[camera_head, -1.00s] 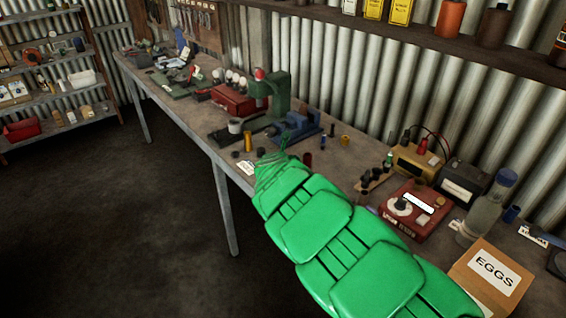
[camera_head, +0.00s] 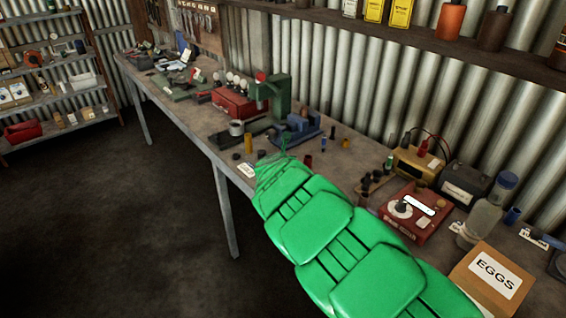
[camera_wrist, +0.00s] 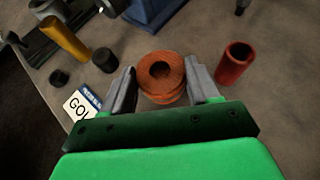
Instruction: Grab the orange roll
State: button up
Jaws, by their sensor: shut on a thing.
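The orange roll (camera_wrist: 162,88) shows in the wrist view as a ribbed ring with a dark hole in its top. My gripper (camera_wrist: 161,70) has one grey finger on each side of it and is shut on it. In the head view my green arm reaches over the workbench (camera_head: 190,118), and the roll and fingers cannot be made out there.
A red tube (camera_wrist: 235,64) stands close to the right finger. A dark cap (camera_wrist: 105,60), a yellow cylinder (camera_wrist: 65,38) and a white label card (camera_wrist: 80,105) lie to the left. A blue tool (camera_wrist: 150,12) stands beyond. The red meter box (camera_head: 415,212) sits on the bench right of my arm.

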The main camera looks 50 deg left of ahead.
notch_tip(320, 180, up, 9)
jog(key=shift+r, duration=0.2)
dwell(0.4)
